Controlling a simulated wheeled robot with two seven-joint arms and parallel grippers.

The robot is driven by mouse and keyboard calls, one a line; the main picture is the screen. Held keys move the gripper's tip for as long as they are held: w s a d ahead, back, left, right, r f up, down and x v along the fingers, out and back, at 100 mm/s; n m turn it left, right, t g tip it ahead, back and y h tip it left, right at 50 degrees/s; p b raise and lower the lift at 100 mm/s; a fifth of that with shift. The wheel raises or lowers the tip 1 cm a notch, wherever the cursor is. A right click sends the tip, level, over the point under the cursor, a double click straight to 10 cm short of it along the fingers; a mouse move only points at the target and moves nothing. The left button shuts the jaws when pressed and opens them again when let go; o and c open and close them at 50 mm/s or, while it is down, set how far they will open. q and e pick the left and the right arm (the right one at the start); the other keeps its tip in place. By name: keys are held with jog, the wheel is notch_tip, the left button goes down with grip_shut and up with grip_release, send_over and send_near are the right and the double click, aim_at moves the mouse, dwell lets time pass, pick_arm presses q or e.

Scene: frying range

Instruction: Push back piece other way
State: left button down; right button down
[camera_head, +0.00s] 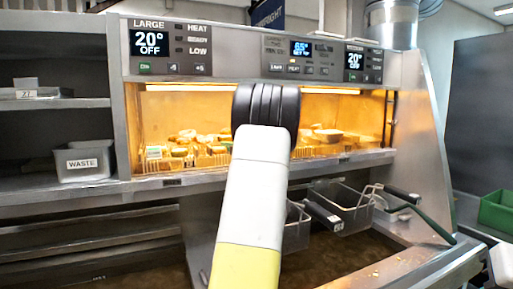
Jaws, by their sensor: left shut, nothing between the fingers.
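Several golden fried pieces (185,138) lie in the lit warming bay, some in a wire rack at its left. More pieces (326,135) lie at the right of the bay. I cannot tell which one is the task's piece. My left arm, white and yellow, rises through the middle of the view. Its black end (267,108) is in front of the bay opening and hides the bay's middle. My left gripper is shut and empty; its fingertips are not clearly visible. My right gripper is not in view.
Two fryer baskets (347,208) with black handles hang below the bay's front ledge (340,161), above the fryer well (335,258). A grey WASTE bin (84,162) stands on the left shelf. A green crate (496,211) is at the far right.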

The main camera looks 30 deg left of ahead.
pick_arm(q)
jog(key=w+d, duration=0.3)
jog(key=w, duration=0.1)
jog(key=shift+w+d, duration=0.25)
jog(key=shift+d, duration=0.1)
dwell(0.4)
